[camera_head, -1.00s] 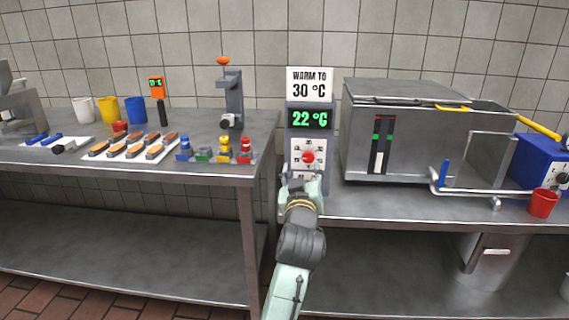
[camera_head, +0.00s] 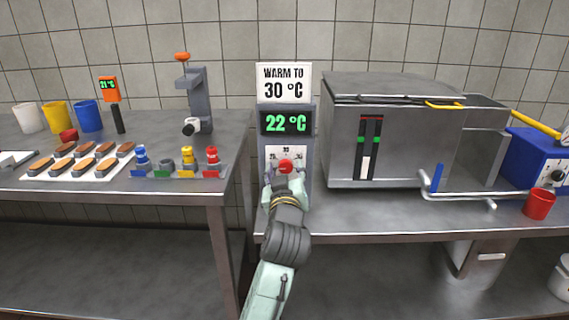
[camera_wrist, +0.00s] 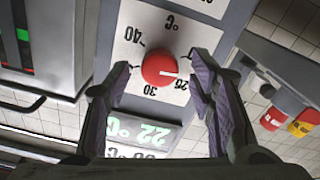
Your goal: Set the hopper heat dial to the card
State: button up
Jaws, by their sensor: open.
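The red heat dial (camera_head: 285,167) sits on a white scale on the grey control post, below a green display (camera_head: 285,122) reading 22 °C. The card (camera_head: 284,82) above it says "WARM TO 30 °C". In the wrist view the dial (camera_wrist: 160,68) shows marks 25, 30 and 40, and its white pointer line lies close to the 25 mark. My gripper (camera_head: 284,178) is open in front of the dial. In the wrist view my gripper's fingers (camera_wrist: 160,85) stand on either side of the dial, with a visible gap to it.
The steel hopper (camera_head: 345,150) stands close to the right of the post, with a bent pipe (camera_head: 460,195) and a red cup (camera_head: 539,204) farther right. The left table (camera_head: 190,188) holds a tray of filled pastries, coloured nozzles and cups.

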jog(key=shift+w, duration=0.35)
jog(key=shift+r, duration=0.1)
jog(key=shift+c, duration=0.4)
jog(key=c, duration=1.1)
